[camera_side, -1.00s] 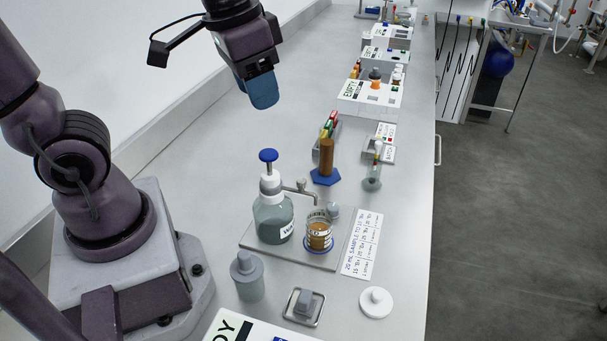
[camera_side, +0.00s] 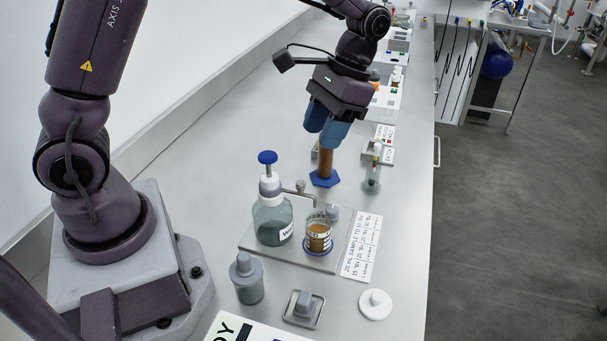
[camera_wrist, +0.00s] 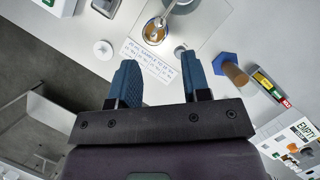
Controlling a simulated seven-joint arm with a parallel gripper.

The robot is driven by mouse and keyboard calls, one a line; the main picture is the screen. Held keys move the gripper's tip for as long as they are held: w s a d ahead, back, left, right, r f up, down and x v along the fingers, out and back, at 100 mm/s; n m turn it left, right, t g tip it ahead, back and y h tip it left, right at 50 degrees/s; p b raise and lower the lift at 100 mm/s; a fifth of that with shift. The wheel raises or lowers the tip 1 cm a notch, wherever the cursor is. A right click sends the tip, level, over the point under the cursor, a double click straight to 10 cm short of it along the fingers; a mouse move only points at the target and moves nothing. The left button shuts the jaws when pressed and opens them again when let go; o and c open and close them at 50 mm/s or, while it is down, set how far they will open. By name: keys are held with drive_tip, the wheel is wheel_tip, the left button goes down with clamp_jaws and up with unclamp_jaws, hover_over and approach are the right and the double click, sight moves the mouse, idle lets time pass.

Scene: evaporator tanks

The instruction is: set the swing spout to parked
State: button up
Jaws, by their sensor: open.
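The swing spout (camera_side: 303,192) is a thin metal arm beside the pump bottle (camera_side: 271,220), which has a blue knob on top. In the side view its outer end lies at the glass beaker (camera_side: 318,236), which holds brown liquid. The beaker also shows at the top of the wrist view (camera_wrist: 153,32), with part of the spout (camera_wrist: 167,14) above it. My gripper (camera_side: 326,132) is open and empty, with blue fingers pointing down. It is well above the bench, beyond the spout in the side view, and overlaps the top of the brown post. In the wrist view its fingers (camera_wrist: 157,72) are apart.
The brown post on a blue hexagonal base (camera_side: 325,177) stands behind the beaker. A printed card (camera_side: 360,246) lies right of the tray (camera_side: 268,245). A lidded grey jar (camera_side: 248,280), a grey block in a dish (camera_side: 303,307) and a white disc (camera_side: 375,304) are in front.

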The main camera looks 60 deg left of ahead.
sight(301, 182)
drive_tip(key=x, duration=0.9)
drive_tip(key=shift+f, duration=0.25)
clamp_jaws()
